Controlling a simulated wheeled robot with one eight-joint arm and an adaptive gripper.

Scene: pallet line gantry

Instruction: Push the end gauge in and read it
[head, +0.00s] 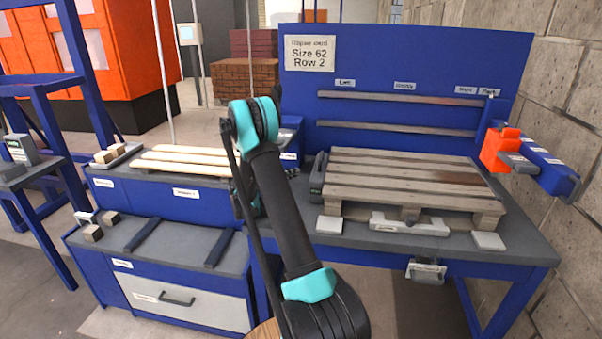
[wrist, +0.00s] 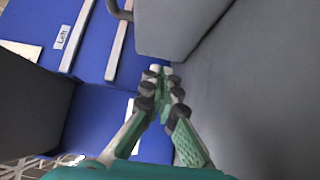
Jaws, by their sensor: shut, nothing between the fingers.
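A dark grey block with a raised handle (head: 318,177) stands on the bench at the pallet's left end; it may be the end gauge, but its label is not readable. A grey block with a curved handle (wrist: 178,25) lies just beyond my fingertips in the wrist view and looks like the same part. My gripper (wrist: 162,78) is shut and empty, its tips close to that block; I cannot tell whether they touch. In the head view my arm hides most of the gripper. The wooden pallet (head: 400,180) lies flat on the bench. No scale reading is legible.
An orange and grey device on a blue arm (head: 497,150) sticks out at the right. The blue back panel (head: 420,65) carries two rails and a card (head: 310,53) reading "Size 62 Row 2". Boards (head: 185,160) lie on the left bench.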

